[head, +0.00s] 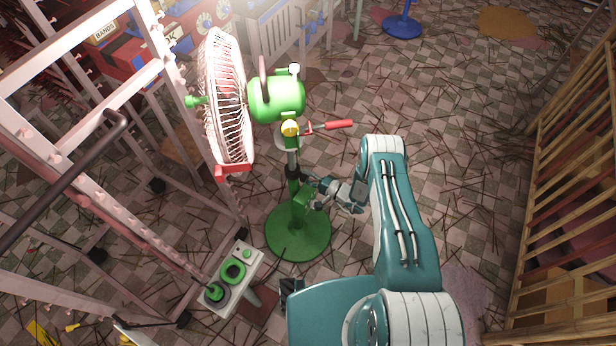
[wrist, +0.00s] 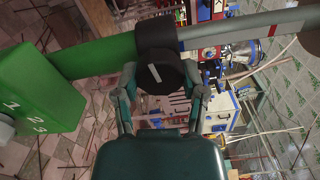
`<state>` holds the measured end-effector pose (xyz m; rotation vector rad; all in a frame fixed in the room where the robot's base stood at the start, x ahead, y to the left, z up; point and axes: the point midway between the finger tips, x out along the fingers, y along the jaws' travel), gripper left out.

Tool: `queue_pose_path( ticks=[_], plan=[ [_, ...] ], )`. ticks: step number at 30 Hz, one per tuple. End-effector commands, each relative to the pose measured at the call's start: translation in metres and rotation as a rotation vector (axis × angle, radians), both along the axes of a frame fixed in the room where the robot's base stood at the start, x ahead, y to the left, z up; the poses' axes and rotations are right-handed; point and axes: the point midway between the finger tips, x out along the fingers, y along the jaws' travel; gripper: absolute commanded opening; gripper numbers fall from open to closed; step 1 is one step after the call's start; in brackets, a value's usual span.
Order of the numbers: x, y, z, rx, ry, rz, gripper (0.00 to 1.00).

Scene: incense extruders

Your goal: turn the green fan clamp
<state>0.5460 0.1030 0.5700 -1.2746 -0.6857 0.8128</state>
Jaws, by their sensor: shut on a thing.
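The green fan (head: 277,97) stands upright on a round green base (head: 315,240), with a pinkish cage on its left side. Its clamp, a black collar (head: 293,171) on the pole, sits between the green lower tube and the grey upper tube. In the wrist view the clamp's round black knob (wrist: 160,73) faces me, with a slanted white line on its face. My gripper (head: 314,190) reaches the pole from the right. In the wrist view its two fingers (wrist: 161,85) are shut on the knob, one on each side.
A green box with numbers (wrist: 38,85) is on the pole below the clamp. A red-handled lever (head: 335,125) sticks out above my gripper. A pink metal rack (head: 145,50) stands at left, and a control box (head: 243,258) lies by the base. A wooden slatted fence (head: 560,140) is at right.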

Motion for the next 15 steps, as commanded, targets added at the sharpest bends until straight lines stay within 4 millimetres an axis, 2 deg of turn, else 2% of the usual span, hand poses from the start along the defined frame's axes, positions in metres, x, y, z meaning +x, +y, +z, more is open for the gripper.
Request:
queue_pose_path(
  ticks=[3,4,5,6,15],
  plan=[
    [0.0,0.0008,-0.0013,-0.004,0.004,0.0,0.07],
    [-0.0001,0.0009,-0.0013,-0.004,0.004,0.0,0.68],
    [-0.0001,0.0009,-0.0013,-0.004,0.004,0.001,0.81],
    [-0.0003,0.0009,-0.0012,-0.003,0.003,0.001,0.89],
    [-0.0004,0.0002,-0.0007,-0.001,0.003,0.0,0.89]
  ],
)
